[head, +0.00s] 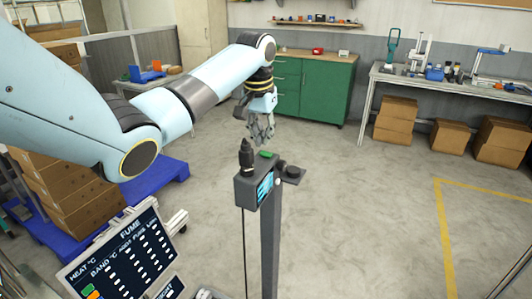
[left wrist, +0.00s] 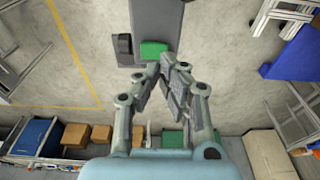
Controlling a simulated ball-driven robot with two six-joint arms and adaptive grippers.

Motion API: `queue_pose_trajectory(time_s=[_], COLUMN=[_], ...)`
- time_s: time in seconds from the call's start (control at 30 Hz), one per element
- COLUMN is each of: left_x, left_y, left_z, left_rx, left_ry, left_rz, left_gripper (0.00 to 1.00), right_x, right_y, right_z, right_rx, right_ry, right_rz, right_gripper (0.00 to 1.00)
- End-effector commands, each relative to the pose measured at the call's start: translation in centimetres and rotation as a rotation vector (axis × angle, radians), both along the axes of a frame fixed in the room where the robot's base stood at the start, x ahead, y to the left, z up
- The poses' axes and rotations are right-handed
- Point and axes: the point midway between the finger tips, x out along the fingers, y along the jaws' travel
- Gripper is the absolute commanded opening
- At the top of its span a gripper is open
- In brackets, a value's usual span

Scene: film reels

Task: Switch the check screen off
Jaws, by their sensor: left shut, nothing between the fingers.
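The check screen (head: 258,184) is a dark grey box on a grey post, with a lit blue display on its right side. A green button (head: 267,154) sits on its top, beside a black knob-like fitting (head: 247,157). My left gripper (head: 264,138) is shut and empty, just above and behind the box in the head view. In the left wrist view the shut fingertips (left wrist: 168,60) are close to the green button (left wrist: 152,50) on the box top (left wrist: 157,18). I cannot tell whether they touch it. My right gripper is not in view.
A dark panel with readings (head: 125,255) stands at the lower left. Cardboard boxes (head: 75,180) sit on a blue pallet (head: 170,178) at the left. A green cabinet (head: 310,90) and a workbench (head: 450,82) stand at the back. The floor at the right is clear.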

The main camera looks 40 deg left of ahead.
Motion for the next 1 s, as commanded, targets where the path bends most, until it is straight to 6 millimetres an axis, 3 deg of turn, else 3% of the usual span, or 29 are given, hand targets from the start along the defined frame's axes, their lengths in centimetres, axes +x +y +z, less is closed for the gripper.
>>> queue_pose_trajectory(time_s=[1.0], left_x=[0.0], left_y=[0.0], left_z=[-1.1], left_rx=[0.000], left_ry=[0.001], left_rz=[0.000], left_gripper=[0.00], right_x=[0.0], right_y=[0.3], right_z=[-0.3], right_rx=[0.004], right_ry=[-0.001], right_rz=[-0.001], right_gripper=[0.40])
